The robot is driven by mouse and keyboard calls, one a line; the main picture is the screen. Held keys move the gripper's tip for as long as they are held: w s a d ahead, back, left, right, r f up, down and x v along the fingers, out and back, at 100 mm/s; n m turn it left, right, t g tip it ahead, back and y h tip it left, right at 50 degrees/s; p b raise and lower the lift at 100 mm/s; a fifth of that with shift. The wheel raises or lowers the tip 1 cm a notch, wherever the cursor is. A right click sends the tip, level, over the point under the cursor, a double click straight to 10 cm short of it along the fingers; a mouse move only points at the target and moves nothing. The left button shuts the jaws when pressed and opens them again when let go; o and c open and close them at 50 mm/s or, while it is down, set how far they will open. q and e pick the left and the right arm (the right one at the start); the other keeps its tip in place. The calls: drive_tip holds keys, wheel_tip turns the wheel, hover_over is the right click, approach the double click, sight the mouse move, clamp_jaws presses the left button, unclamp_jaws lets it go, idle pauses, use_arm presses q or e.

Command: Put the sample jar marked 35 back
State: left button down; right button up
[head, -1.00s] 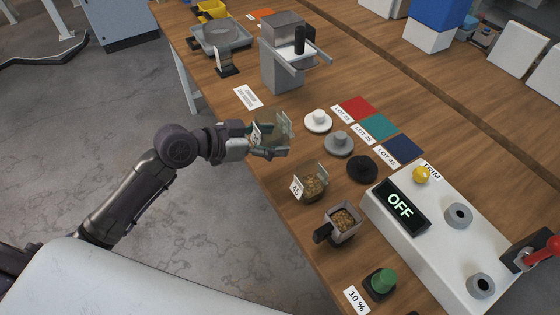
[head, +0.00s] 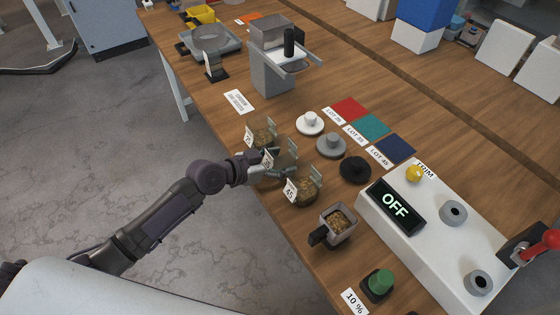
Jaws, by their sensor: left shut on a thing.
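My left gripper (head: 268,168) is shut on a clear sample jar (head: 284,158) with a white tag, which is too small to read surely. The jar is upright at the table's near edge, between two other jars; I cannot tell whether its base touches the wood. The jar tagged 25 (head: 263,136), with brownish contents, stands just behind it. The jar tagged 45 (head: 306,188), also with brownish contents, stands just in front. My fingers hide part of the held jar. My right gripper is not in view.
White (head: 311,122), grey (head: 331,144) and black (head: 355,169) lids lie right of the jars, beside red, teal and blue mats (head: 371,125). A scoop of granules (head: 339,223) and a white control box showing OFF (head: 420,240) stand nearer. Little room separates the jars.

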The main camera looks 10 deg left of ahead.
use_arm(q)
drive_tip(key=shift+f, duration=0.2)
drive_tip(key=shift+c, duration=0.7)
unclamp_jaws()
drive_tip(key=shift+r, duration=0.2)
drive_tip(key=shift+s+a, duration=0.25)
drive_tip(key=shift+a, duration=0.05)
drive_tip(key=b+v, duration=0.2)
drive_tip(key=v, duration=0.9)
drive_tip(key=shift+s, duration=0.2)
